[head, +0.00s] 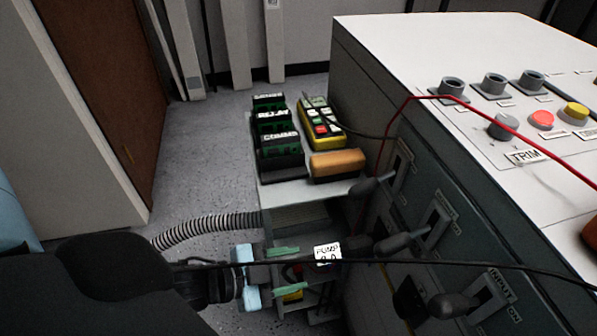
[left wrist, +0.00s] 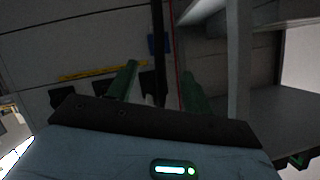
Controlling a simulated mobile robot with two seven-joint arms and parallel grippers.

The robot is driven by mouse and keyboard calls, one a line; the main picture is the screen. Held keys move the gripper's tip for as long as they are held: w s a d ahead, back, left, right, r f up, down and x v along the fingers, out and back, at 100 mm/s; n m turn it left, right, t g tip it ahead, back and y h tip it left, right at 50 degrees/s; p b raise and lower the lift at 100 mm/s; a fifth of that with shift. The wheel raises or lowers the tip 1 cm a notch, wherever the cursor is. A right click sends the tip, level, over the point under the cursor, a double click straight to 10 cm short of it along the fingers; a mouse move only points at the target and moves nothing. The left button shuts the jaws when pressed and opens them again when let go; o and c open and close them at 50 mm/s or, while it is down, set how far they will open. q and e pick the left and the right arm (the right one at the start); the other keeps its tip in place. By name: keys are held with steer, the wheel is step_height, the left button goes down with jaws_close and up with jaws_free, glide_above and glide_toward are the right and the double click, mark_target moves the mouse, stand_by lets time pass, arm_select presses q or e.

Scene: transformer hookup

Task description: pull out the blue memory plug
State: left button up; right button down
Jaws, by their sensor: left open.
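My left gripper (head: 297,271) reaches in from the left in the head view, low beside the cabinet front. Its two green fingers are apart, with nothing seen held between them. In the left wrist view the open fingers (left wrist: 158,88) point away from the camera. A small dark blue block (left wrist: 158,44) shows beyond the fingertips, next to a dark vertical bar; it may be the blue memory plug, but the picture is too dark to be sure. I cannot make out the plug in the head view. My right gripper is in neither view.
A grey cabinet (head: 345,75) with levers stands at the right. A shelf cart (head: 345,187) beside it holds green modules (head: 275,125), a yellow tester (head: 321,128) and an orange block (head: 337,164). A black cable (head: 450,262) crosses near my gripper. Floor is clear at left.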

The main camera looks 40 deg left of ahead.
arm_select(q)
steer(key=shift+w+f, duration=0.15)
steer(key=shift+w, duration=0.15)
steer(key=shift+b+x, duration=2.35)
steer(key=shift+x, duration=3.65)
steer(key=shift+d, duration=0.15)
